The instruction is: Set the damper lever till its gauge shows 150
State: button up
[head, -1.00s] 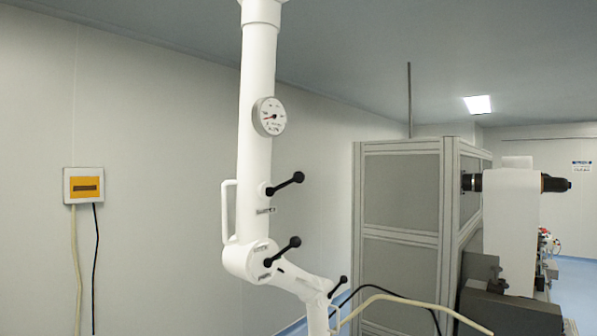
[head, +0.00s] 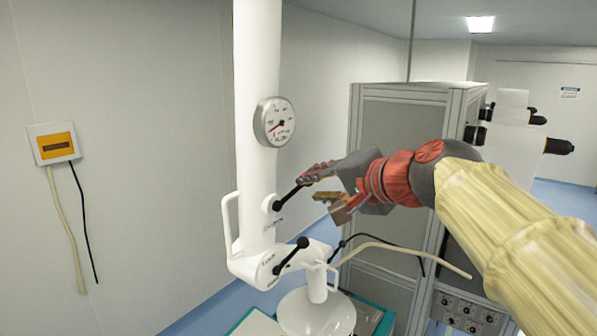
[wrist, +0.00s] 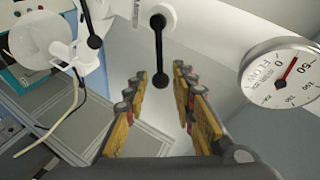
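The round white gauge (head: 274,122) is on the white column; it also shows large at the right in the wrist view (wrist: 272,88). Its red needle points near the 50 mark in the wrist view, on the low side of the dial. Below the gauge is a black lever (head: 289,195) with a ball end; its label is too small to read. My gripper (head: 312,188) is open at the tip of this upper lever. In the wrist view the lever (wrist: 158,45) comes in from the top, with its ball between the two fingers. I cannot tell whether they touch.
A second black lever (head: 291,256) is on the joint below, and a third (head: 337,251) is lower on the arm. A white handle (head: 227,228) is left of the column. A grey cabinet (head: 400,112) stands behind my gripper. A pale hose (head: 400,249) crosses below.

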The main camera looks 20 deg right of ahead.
aim_at(300, 187)
jog(key=p+x, duration=0.1)
jog(key=x, duration=0.6)
jog(key=shift+w+a+p, duration=0.15)
jog(key=shift+w+p, duration=0.05)
jog(key=shift+p, duration=0.2)
grip_shut()
dwell(0.5)
